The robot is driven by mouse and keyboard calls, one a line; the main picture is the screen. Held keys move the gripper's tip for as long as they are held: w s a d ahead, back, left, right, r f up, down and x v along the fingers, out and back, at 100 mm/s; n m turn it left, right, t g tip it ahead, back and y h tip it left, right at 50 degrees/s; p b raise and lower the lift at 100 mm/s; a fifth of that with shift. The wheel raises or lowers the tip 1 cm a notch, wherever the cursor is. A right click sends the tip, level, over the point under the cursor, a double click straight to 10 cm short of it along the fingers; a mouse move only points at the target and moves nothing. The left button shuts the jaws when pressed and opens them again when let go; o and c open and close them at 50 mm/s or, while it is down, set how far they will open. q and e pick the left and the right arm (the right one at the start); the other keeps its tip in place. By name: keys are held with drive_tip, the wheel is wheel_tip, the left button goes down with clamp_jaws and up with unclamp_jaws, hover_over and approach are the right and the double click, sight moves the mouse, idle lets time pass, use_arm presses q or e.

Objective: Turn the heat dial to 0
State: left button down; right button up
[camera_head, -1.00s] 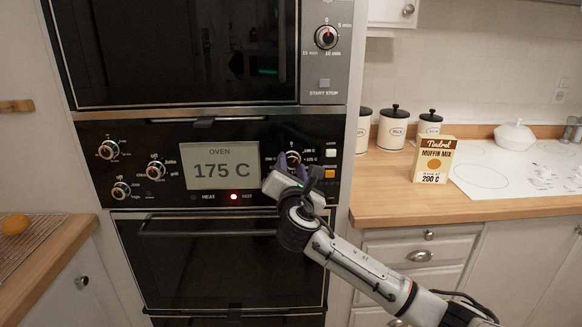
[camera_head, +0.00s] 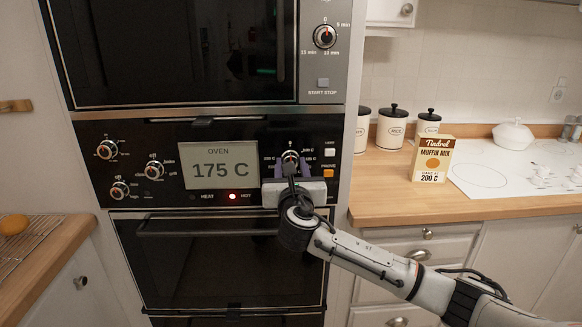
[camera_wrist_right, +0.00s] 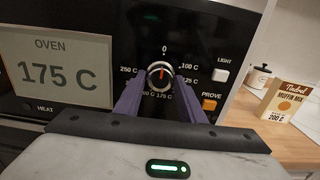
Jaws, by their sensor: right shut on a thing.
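The heat dial (camera_head: 290,157) is a round silver-rimmed knob on the black oven panel, right of the display. In the right wrist view the dial (camera_wrist_right: 160,74) sits between the two purple fingers, with a 0 printed above it and temperatures around it. Its red mark points nearly straight up, close to the 0. My right gripper (camera_head: 293,164) is shut on the dial, with fingers (camera_wrist_right: 161,80) on its left and right sides. The oven display (camera_head: 221,165) reads 175 C, and the red light by HOT is lit. My left gripper is not in view.
LIGHT (camera_wrist_right: 221,76) and orange PROVE (camera_wrist_right: 209,104) buttons lie close right of the fingers. Several other knobs are left of the display. The oven door handle (camera_head: 190,232) runs below. A muffin mix box (camera_head: 432,160) marked 200 C stands on the right counter.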

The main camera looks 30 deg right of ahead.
idle(0.4)
drive_tip(key=o, duration=1)
drive_tip(key=v, duration=1)
drive_tip(key=shift+s+a+f+b, duration=0.1)
drive_tip(key=shift+a+b, duration=0.05)
drive_tip(key=shift+b, duration=0.25)
